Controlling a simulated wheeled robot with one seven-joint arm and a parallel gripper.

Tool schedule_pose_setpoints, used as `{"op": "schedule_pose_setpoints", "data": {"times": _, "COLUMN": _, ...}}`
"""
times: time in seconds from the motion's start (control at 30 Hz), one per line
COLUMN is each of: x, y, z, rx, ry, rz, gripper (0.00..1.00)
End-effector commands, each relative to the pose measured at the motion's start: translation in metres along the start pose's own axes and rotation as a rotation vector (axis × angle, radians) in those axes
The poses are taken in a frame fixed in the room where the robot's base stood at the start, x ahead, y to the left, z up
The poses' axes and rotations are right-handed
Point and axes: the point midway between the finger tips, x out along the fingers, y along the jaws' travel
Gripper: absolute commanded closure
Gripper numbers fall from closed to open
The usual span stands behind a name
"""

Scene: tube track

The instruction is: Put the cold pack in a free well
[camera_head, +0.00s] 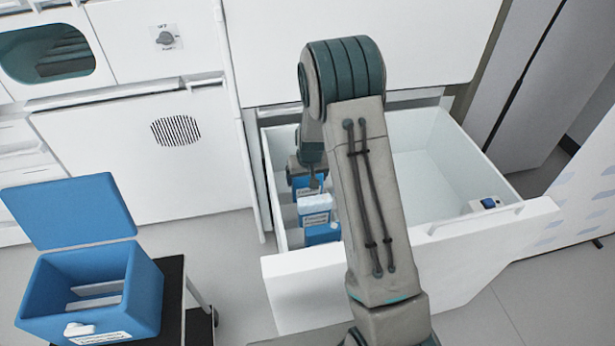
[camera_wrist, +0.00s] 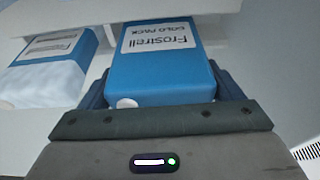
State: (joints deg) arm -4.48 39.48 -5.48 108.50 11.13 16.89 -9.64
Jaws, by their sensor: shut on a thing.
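My gripper (camera_head: 308,180) is shut on a blue cold pack (camera_wrist: 165,70) with a white "Frostrell COLD PACK" label; its fingers hold it from both sides in the wrist view. In the head view the held pack (camera_head: 303,182) is at the left side of an open white drawer (camera_head: 277,165), partly hidden by my arm. I cannot tell how deep it sits in a well. A second blue pack (camera_head: 318,232) with a whitish, frosted-looking part stands nearer the drawer front; it also shows at the left of the wrist view (camera_wrist: 45,72).
The drawer's wide right compartment (camera_head: 425,180) is mostly bare, with a small blue-and-white object (camera_head: 488,203) near its front right. A blue cooler box (camera_head: 60,292) with its lid open and pale strips inside stands on a dark cart (camera_head: 200,325) at the left.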

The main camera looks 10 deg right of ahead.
Motion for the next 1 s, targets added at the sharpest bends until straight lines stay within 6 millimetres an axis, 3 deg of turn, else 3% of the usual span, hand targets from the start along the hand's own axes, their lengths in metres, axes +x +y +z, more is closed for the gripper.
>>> {"op": "schedule_pose_setpoints", "data": {"times": 0.3, "x": 0.0044, "y": 0.0001, "z": 0.0006, "rx": 0.000, "ry": 0.002, "rz": 0.000, "gripper": 0.41}}
{"op": "schedule_pose_setpoints", "data": {"times": 0.33, "x": 0.0044, "y": 0.0001, "z": 0.0006, "rx": 0.000, "ry": 0.002, "rz": 0.000, "gripper": 0.11}}
{"op": "schedule_pose_setpoints", "data": {"times": 0.4, "x": 0.0044, "y": 0.0000, "z": 0.0007, "rx": 0.000, "ry": 0.002, "rz": 0.000, "gripper": 0.00}}
{"op": "schedule_pose_setpoints", "data": {"times": 1.0, "x": -0.0010, "y": -0.0001, "z": 0.0007, "rx": 0.000, "ry": 0.001, "rz": 0.000, "gripper": 0.00}}
